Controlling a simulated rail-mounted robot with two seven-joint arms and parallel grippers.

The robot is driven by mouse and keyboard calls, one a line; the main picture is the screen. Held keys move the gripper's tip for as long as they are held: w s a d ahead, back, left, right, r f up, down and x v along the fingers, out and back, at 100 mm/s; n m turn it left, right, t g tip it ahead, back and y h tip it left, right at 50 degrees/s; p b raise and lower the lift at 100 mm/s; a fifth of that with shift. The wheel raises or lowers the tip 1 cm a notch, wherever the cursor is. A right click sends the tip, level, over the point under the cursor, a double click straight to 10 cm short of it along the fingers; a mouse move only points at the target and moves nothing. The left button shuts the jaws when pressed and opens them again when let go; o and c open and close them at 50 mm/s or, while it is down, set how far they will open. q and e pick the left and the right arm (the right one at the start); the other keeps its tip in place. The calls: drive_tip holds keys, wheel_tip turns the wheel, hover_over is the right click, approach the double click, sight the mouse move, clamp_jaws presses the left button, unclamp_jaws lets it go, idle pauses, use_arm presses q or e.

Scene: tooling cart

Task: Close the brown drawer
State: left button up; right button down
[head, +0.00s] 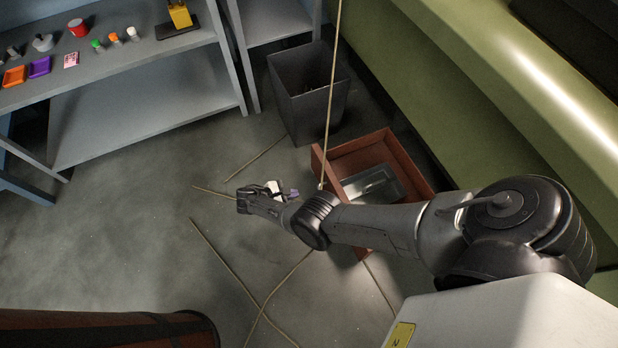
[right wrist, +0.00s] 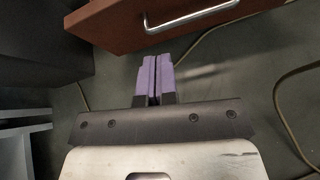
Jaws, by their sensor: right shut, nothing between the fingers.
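The brown drawer (head: 318,162) is pulled out from under the green bench, at the right of centre in the head view. A grey tray-like item (head: 352,190) lies inside it. My right arm crosses over it and hides its near part. My right gripper (head: 293,193) is just outside the drawer front, its purple fingertips shut and empty. In the right wrist view, the drawer front (right wrist: 120,22) with its metal handle (right wrist: 195,17) is just beyond the shut fingertips (right wrist: 153,62); I cannot tell whether they touch. My left gripper is not in view.
A dark bin (head: 306,95) stands just behind the drawer. The green bench (head: 480,95) runs along the right. A grey shelf (head: 130,62) with small items is at the upper left. Thin cables (head: 225,262) lie on the floor; one hangs by the drawer.

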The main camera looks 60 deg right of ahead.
drive_tip(key=n+b, duration=0.2)
approach(332, 184)
drive_tip(key=d+f, duration=0.1)
drive_tip(key=s+d+f, duration=0.1)
drive_tip(key=f, duration=0.1)
drive_tip(key=s+d+f, duration=0.1)
drive_tip(key=shift+d+f, duration=0.1)
drive_tip(key=shift+f, duration=0.1)
drive_tip(key=shift+s+d, duration=0.3)
drive_tip(key=shift+d, duration=0.2)
drive_tip(key=shift+s+d, duration=0.25)
drive_tip(key=shift+d, duration=0.25)
drive_tip(key=shift+r, duration=0.1)
